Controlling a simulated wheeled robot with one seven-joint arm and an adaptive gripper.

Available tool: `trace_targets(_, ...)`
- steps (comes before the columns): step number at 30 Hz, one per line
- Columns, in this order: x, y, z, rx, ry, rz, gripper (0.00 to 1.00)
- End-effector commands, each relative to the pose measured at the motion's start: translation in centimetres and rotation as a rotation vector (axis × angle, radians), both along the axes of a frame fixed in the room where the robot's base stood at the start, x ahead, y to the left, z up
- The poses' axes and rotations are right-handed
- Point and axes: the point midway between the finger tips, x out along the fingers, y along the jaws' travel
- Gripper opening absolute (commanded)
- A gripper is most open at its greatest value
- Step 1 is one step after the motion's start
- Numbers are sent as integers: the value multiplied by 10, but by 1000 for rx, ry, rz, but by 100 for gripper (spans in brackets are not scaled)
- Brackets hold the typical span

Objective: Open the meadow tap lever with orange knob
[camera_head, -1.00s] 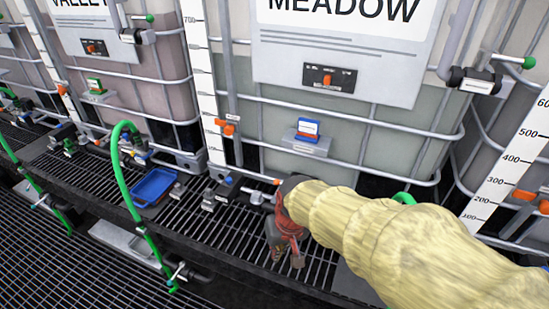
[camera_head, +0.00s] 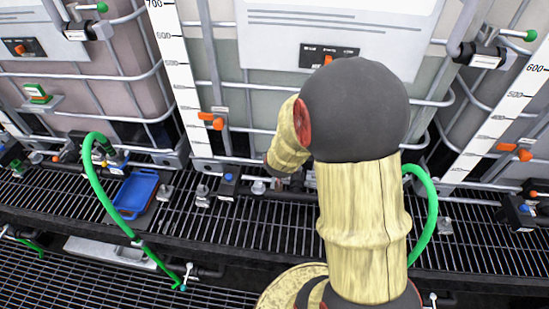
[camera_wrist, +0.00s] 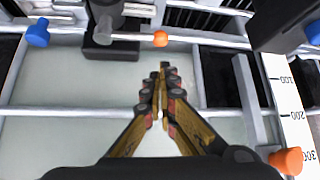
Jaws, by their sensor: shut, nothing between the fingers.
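The meadow tap lever's orange knob (camera_wrist: 161,39) shows near the top of the wrist view, at the end of a thin grey lever (camera_wrist: 128,37) lying across the dark tap body (camera_wrist: 104,22). My gripper (camera_wrist: 164,69) is shut and empty, with its tips just below the knob in the picture; a small gap shows between them, and its depth is unclear. In the head view my arm covers the gripper and the knob. The meadow tank (camera_head: 240,100) stands behind my arm, its name plate cut off at the top.
Tank frame bars (camera_wrist: 60,110) run behind the fingers. A blue knob (camera_wrist: 38,32) and an orange scale pointer (camera_wrist: 287,160) lie to the sides. In the head view, a green hose (camera_head: 92,180) and a blue tray (camera_head: 136,190) are to the left, with grating (camera_head: 235,225) in front.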

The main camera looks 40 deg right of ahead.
Motion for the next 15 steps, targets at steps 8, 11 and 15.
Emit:
trace_targets(8,24,-19,-39,2,4,1,0)
trace_targets(11,33,-26,-50,4,2,0,0)
trace_targets(15,42,-33,-61,3,3,1,0)
